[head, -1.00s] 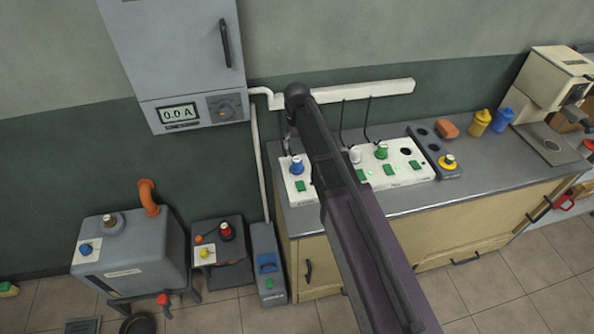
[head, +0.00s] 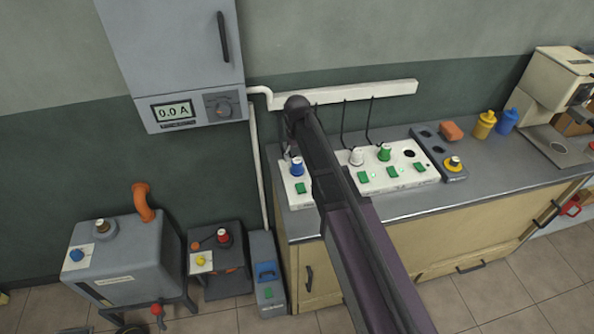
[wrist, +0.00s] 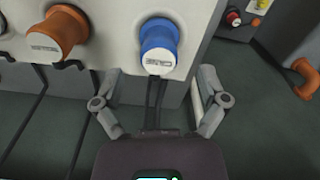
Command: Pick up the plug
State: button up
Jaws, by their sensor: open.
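In the head view a blue plug (head: 297,167), a white plug (head: 357,157) and a green plug (head: 384,152) sit upright on the white socket strip (head: 402,178). In the wrist view the blue plug (wrist: 158,42) has a white, labelled end and lies straight ahead of my gripper (wrist: 159,75). The fingers are open, one on each side, just short of the plug, with its dark cable between them. An orange plug (wrist: 62,32) is to its left. In the head view my arm covers part of the strip.
A wall cabinet (head: 186,60) with a 0.0 A display hangs at the upper left. A grey tank (head: 122,262) and a small unit (head: 218,262) stand on the floor. An orange block (head: 451,131) and yellow and blue bottles are on the counter (head: 480,170). Cables hang behind the strip.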

aim_at(297, 160)
jog(key=shift+f, duration=0.15)
notch_tip(297, 160, down, 5)
jog(key=b, duration=0.5)
jog(key=shift+w, duration=0.15)
dwell(0.7)
jog(key=c, duration=1.3)
